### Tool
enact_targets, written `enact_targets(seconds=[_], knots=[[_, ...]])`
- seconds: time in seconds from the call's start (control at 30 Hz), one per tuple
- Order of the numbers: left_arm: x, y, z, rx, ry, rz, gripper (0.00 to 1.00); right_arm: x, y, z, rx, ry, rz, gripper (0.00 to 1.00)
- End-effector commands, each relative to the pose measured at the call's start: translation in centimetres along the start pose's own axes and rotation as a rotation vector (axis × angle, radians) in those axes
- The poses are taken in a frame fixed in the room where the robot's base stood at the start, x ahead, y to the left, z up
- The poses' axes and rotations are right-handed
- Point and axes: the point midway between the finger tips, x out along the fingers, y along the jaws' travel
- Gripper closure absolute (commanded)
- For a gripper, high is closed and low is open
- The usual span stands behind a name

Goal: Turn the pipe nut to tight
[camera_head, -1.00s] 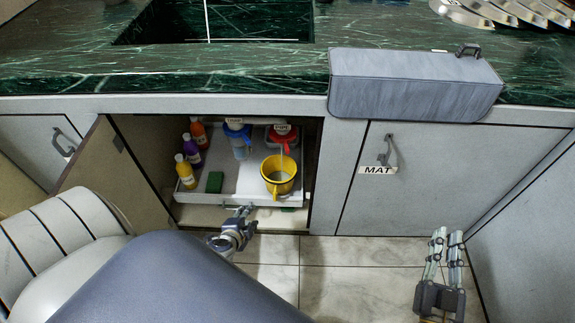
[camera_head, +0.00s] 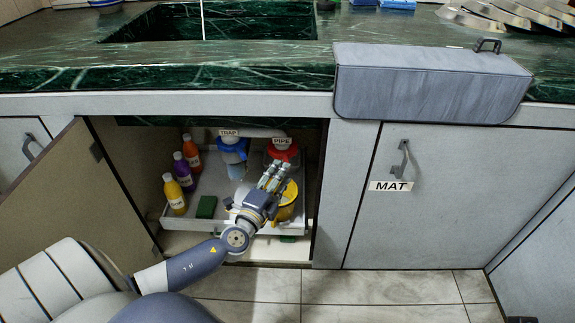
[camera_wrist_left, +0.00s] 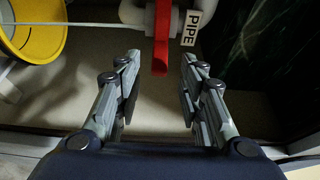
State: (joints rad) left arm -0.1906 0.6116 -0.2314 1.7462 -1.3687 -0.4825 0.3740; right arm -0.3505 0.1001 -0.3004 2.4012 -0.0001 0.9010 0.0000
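The pipe nut is a red piece at the pipe (camera_head: 281,152), beside a white label reading PIPE, at the back of the open cabinet. In the left wrist view a red handle-like bar of the nut (camera_wrist_left: 161,40) hangs down beside the PIPE label. My left gripper (camera_head: 276,175) reaches into the cabinet just below the nut. In the left wrist view its two fingers (camera_wrist_left: 156,85) are spread, with the red bar ahead between their tips and no contact visible. My right gripper is not in view now.
A yellow bucket (camera_head: 287,205) stands right beside my left gripper. A blue trap (camera_head: 232,152), several bottles (camera_head: 174,194) and a green sponge (camera_head: 206,207) are in the cabinet. The open door (camera_head: 85,195) is at left, the closed MAT door (camera_head: 450,215) at right.

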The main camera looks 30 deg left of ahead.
Motion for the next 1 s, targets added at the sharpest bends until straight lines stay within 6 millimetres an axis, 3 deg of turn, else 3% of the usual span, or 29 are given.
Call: enact_targets(seconds=[0.1, 0.3, 0.77, 0.9, 0.93, 1.0], knots=[[2.2, 0.0, 0.0, 0.000, -0.002, -0.002, 0.63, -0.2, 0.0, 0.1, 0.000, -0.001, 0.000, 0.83], [4.7, 0.1, 0.0, -0.001, -0.001, 0.000, 0.63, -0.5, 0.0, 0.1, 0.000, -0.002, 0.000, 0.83], [5.8, 0.1, 0.0, -0.001, 0.000, 0.002, 0.63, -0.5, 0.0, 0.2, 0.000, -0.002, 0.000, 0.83], [5.8, 0.1, 0.0, -0.001, 0.000, 0.002, 0.95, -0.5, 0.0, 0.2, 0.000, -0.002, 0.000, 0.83], [5.8, 0.1, 0.0, -0.001, 0.000, 0.002, 1.00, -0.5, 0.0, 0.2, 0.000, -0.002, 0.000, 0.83], [5.8, 0.1, 0.0, -0.001, 0.000, 0.002, 1.00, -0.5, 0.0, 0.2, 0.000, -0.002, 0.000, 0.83]])
